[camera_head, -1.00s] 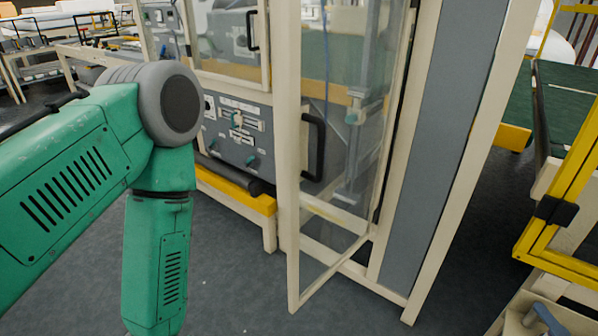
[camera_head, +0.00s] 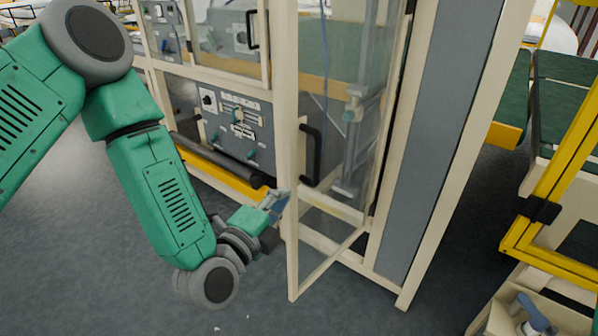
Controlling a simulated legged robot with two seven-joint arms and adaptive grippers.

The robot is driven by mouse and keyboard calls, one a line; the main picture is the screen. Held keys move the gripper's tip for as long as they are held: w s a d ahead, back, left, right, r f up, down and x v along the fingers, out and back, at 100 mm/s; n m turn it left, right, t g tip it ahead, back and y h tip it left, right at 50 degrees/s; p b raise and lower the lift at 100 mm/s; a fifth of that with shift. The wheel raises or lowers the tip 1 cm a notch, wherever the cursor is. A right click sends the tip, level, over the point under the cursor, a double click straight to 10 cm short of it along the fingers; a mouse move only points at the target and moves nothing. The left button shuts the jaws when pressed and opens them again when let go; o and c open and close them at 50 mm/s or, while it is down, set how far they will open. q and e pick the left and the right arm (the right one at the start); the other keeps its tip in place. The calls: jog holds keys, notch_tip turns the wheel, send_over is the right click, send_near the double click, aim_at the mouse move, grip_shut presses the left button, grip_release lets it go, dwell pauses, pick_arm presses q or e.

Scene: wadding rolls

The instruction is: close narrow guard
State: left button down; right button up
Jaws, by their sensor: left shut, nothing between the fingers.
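The narrow guard (camera_head: 340,225) is a tall, cream-framed door with clear panels and a black handle (camera_head: 311,155). It stands swung open, with its free edge toward me and its hinge side at the grey machine post (camera_head: 428,140). My left gripper (camera_head: 281,200) is shut and empty, at the outer left side of the guard's free upright, below and left of the handle. I cannot tell whether its tips touch the frame. My right gripper is not in view.
A control panel (camera_head: 236,128) with knobs sits on the machine behind the guard, above a yellow beam (camera_head: 225,176). A yellow frame (camera_head: 560,170) and a cream cart (camera_head: 510,312) stand at the right.

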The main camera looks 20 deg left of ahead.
aim_at(304, 172)
pick_arm(q)
jog(key=x, duration=0.9)
jog(key=shift+w+a+p, duration=0.15)
jog(key=shift+w+p, duration=0.1)
jog(key=shift+p, duration=0.05)
jog(key=shift+w, duration=0.1)
jog(key=shift+d, duration=0.25)
jog(key=shift+d, duration=0.1)
jog(key=shift+w, duration=0.1)
